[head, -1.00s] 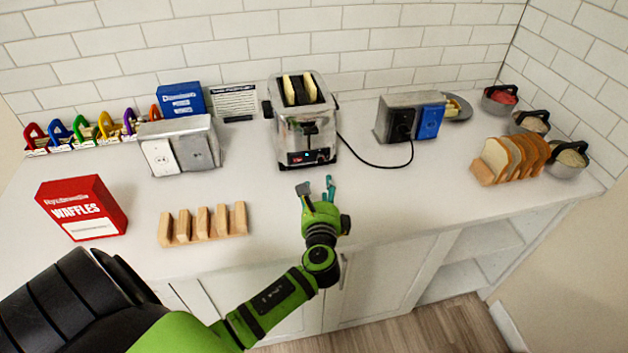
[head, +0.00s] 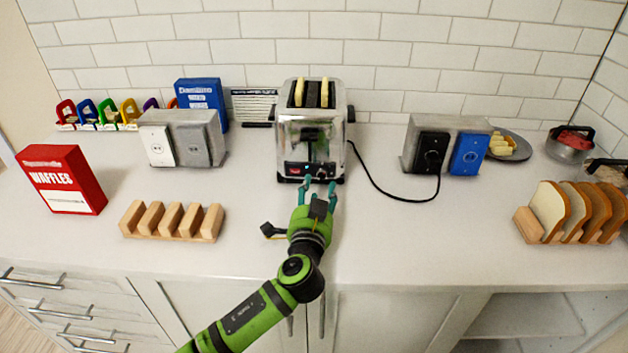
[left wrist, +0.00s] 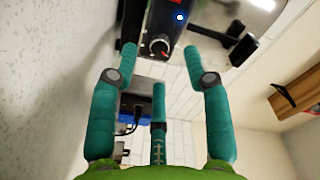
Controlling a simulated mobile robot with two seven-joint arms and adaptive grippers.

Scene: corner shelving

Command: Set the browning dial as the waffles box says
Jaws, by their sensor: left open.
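The chrome toaster (head: 290,130) stands at the back middle of the counter, with pale slices in its two slots. My left gripper (head: 319,188) is open at this panel. In the left wrist view its fingertips (left wrist: 160,58) stand on either side of the dial, with no clear contact. The red waffles box (head: 62,180) stands upright at the left; its small white label is too small to read. My right gripper is not in view.
A wooden rack (head: 172,236) lies front left. Grey outlet boxes (head: 208,120) flank the toaster, and a black cord (head: 385,190) runs to the right one. A bread rack (head: 528,225) stands at right. The counter around the gripper is clear.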

